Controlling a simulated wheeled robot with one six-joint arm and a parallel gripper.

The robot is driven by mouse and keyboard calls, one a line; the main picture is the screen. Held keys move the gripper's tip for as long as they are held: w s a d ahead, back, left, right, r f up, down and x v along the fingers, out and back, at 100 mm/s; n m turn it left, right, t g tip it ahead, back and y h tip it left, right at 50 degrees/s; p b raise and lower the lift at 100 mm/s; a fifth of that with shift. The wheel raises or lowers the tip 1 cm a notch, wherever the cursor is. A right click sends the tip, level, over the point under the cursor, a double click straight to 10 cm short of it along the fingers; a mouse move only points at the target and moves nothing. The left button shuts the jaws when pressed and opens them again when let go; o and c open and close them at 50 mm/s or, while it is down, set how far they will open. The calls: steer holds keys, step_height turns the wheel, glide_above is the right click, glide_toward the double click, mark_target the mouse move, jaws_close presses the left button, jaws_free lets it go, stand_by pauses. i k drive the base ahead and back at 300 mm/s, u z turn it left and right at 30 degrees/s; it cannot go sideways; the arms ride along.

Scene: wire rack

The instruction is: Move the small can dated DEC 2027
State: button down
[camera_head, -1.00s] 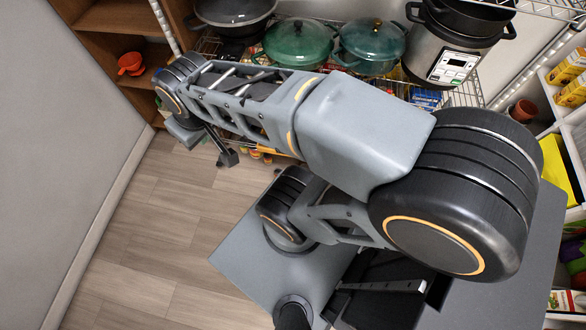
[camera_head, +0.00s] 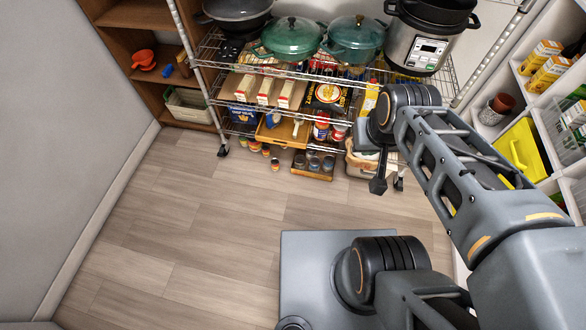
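Several small cans (camera_head: 275,164) stand on the floor in front of the wire rack's lower left part. A low wooden tray (camera_head: 312,176) on the floor holds several more jars or small cans. Larger cans (camera_head: 321,129) stand on a low shelf of the rack. No date can be read on any of them, so I cannot tell which is dated DEC 2027. My gripper (camera_head: 378,186) points down in front of the rack's right side, to the right of the tray. It is small and dark, and its finger gap does not show. I see nothing hanging from it.
The wire rack (camera_head: 206,88) holds green pots, boxes and a multicooker (camera_head: 419,47). A wooden drawer-like tray (camera_head: 283,131) sits on a low shelf. A basket (camera_head: 358,160) stands at the lower right. White shelving is on the right. The wood floor (camera_head: 190,215) is clear.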

mark_target(275, 162)
steer(key=u, duration=0.7)
steer(key=i, duration=0.9)
steer(key=z, duration=1.4)
steer(key=i, duration=0.15)
steer(key=u, duration=2.8)
